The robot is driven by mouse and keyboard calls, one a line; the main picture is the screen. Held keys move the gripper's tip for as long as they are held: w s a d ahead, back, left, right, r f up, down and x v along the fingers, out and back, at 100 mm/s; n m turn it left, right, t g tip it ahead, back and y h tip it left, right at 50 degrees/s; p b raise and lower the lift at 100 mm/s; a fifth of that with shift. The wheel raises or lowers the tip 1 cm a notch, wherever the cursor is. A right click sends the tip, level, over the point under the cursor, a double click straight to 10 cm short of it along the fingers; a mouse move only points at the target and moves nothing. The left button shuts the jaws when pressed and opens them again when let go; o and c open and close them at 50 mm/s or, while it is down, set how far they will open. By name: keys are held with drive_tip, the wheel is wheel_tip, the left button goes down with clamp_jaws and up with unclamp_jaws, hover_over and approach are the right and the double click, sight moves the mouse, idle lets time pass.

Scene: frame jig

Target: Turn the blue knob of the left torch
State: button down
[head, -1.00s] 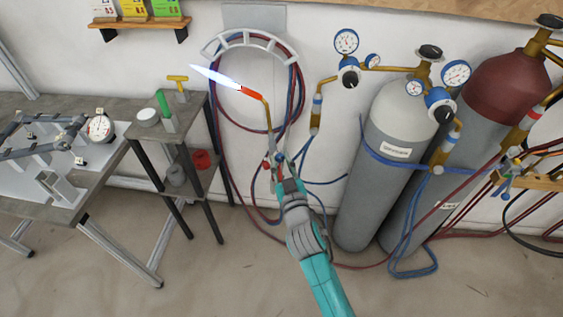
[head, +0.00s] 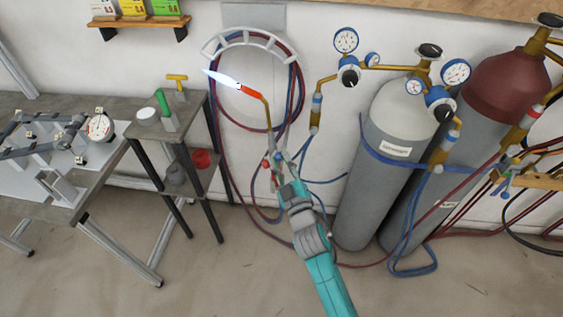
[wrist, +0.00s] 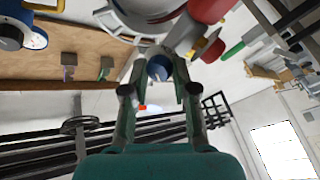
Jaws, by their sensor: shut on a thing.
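The left torch (head: 253,93) has a bent brass neck and an orange-red tip. A pale blue-white flame (head: 222,78) comes from the tip and points up and left. The torch's red knob (head: 265,163) shows beside my fingers. My gripper (head: 277,162) is at the torch's lower end. In the wrist view the blue knob (wrist: 158,68) sits between the two fingertips of my gripper (wrist: 160,75), which is shut on it. The fingers hide part of the knob and torch body in the head view.
A hose rack (head: 250,36) with coiled hoses hangs on the wall behind the torch. A grey cylinder (head: 375,180) and a red-topped cylinder (head: 515,80) stand at right. A small stand (head: 150,128) and a workbench (head: 105,165) are at left.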

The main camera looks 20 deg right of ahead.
idle(0.5)
drive_tip(key=c, duration=0.9)
unclamp_jaws()
drive_tip(key=shift+r, duration=4.95)
